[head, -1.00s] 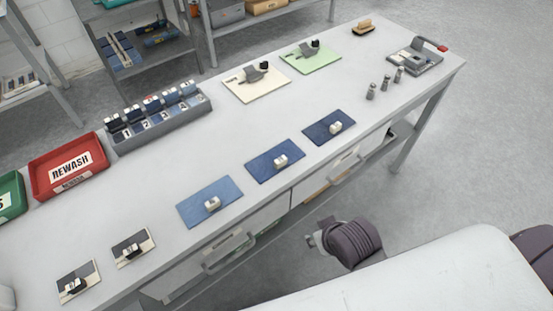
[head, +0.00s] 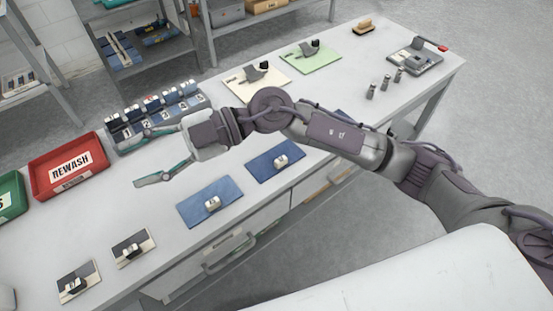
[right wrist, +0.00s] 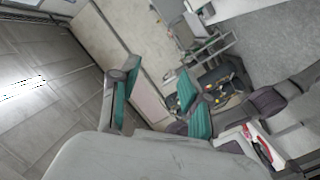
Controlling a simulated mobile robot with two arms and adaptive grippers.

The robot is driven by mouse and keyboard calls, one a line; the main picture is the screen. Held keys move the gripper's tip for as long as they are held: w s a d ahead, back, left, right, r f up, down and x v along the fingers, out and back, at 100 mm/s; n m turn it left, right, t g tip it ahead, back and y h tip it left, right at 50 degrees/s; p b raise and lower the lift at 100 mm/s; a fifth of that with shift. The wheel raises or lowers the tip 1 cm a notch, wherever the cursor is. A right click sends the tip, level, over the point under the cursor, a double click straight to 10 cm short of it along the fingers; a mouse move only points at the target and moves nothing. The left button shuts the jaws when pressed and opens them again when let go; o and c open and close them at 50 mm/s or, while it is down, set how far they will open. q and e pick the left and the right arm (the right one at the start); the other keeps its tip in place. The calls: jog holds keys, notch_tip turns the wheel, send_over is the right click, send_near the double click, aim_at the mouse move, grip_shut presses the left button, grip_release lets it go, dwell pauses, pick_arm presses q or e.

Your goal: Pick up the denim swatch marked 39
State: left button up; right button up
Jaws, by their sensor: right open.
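Three denim swatches with small white tags lie along the table's front side: a light blue one (head: 193,212), a mid blue one (head: 262,172) and a dark one, mostly hidden behind my right arm in the head view. The tag numbers are too small to read, so I cannot tell which is 39. My right gripper (head: 150,157) is open and empty above the table, up and left of the light blue swatch. Its spread teal fingers also show in the right wrist view (right wrist: 158,98), with no swatch visible between them. My left gripper is not in view.
A red REWASH tray (head: 46,183) and a numbered grey rack (head: 150,138) stand at the back left. Two small dark-and-cream cards (head: 145,240) lie front left. A cream board (head: 268,94), a green board (head: 322,62) and metal weights (head: 371,93) stand farther right.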

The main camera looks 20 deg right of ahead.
jog(key=w+d+f+h, duration=0.2)
jog(key=d+f+h, duration=0.1)
jog(key=f+h, duration=0.2)
jog(key=m+t+h, duration=0.2)
jog(key=m+h, duration=0.3)
jog(key=h, duration=0.7)
send_over(281, 159)
notch_tip(281, 159, down, 4)
jog(key=f, duration=0.3)
jog(key=f+p, duration=0.1)
jog(key=f, duration=0.3)
jog(key=shift+w+f, duration=0.2)
jog(key=shift+f, duration=0.05)
jog(key=f, duration=0.1)
jog(key=f+p, duration=0.1)
jog(key=f, duration=0.3)
jog(key=shift+s+f, duration=0.2)
jog(key=shift+s, duration=0.05)
jog(key=shift+f, duration=0.4)
jog(key=shift+c, duration=0.2)
grip_shut()
